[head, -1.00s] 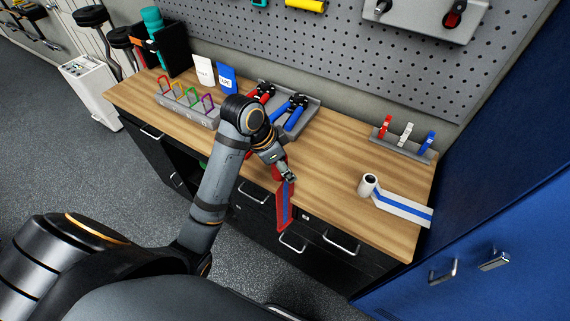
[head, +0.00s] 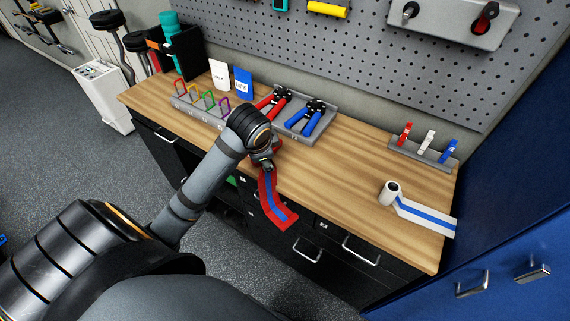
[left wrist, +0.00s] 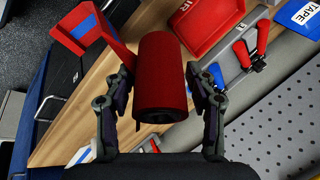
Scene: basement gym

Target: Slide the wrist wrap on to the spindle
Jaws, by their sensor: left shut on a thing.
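The red wrist wrap is a roll with a loose tail (head: 270,197) that has a blue stripe and hangs in front of the bench edge. In the left wrist view the red roll (left wrist: 160,75) lies between the two fingers of my left gripper (left wrist: 160,110), which is shut on it. Its tail (left wrist: 85,28) extends to the upper left there. In the head view my left gripper (head: 262,163) is over the bench's front edge, and the arm hides most of the roll. I cannot pick out a spindle. My right gripper is not in view.
A white roll with a blue-striped tail (head: 392,190) lies on the bench (head: 330,185) at right. Behind are a grey tray (head: 292,128) of red and blue hand grips, a rack of coloured clips (head: 437,152) and a coloured-loop rack (head: 192,112). The right bench middle is clear.

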